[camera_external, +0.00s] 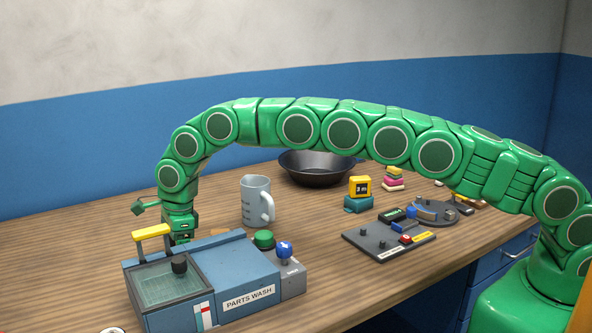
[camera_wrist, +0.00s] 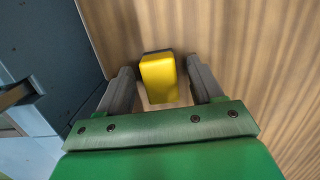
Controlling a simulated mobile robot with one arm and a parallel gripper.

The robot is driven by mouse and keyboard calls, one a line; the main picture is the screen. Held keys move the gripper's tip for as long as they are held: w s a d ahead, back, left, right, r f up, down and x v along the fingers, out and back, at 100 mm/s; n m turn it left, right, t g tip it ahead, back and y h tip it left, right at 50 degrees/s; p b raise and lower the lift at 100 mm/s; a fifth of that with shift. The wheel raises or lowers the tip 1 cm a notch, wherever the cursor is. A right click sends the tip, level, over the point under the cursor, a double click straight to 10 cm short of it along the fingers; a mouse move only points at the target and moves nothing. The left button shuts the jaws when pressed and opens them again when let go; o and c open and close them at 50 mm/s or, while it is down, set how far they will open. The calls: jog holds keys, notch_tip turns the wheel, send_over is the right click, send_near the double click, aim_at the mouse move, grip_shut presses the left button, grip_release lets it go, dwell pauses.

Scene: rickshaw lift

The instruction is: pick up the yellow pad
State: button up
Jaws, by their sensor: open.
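In the wrist view, a yellow pad (camera_wrist: 158,75) with a dark far edge lies on or just above the wooden table, between my two grey fingers. My gripper (camera_wrist: 159,68) is open, with one finger on each side of the pad. A narrow gap shows on both sides; whether either finger touches it I cannot tell. In the external view, my gripper (camera_external: 182,236) points down behind the blue parts wash box, which hides the fingertips and the pad.
The parts wash box (camera_external: 248,270) with its yellow handle (camera_external: 152,231) stands close beside my gripper. A grey mug (camera_external: 256,202) is to the right. A black pan (camera_external: 316,170), a yellow timer (camera_external: 360,186) and a dark control board (camera_external: 385,243) stand farther right.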

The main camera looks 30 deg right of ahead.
jog(key=c, duration=1.1)
jog(key=shift+o, duration=0.2)
jog(key=shift+r, duration=1.6)
jog(key=shift+s+d+r, duration=0.25)
jog(key=shift+d+r, duration=0.05)
jog(key=shift+s+d+r, duration=0.2)
jog(key=shift+r, duration=0.25)
jog(key=shift+s+d+r, duration=0.2)
jog(key=shift+r, duration=0.2)
jog(key=s+d+r, duration=0.6)
jog(key=s+d, duration=0.1)
jog(key=shift+d+r, duration=0.15)
jog(key=shift+r, duration=0.25)
jog(key=shift+s+d+r, duration=0.35)
jog(key=shift+s+d, duration=0.35)
jog(key=shift+s, duration=0.05)
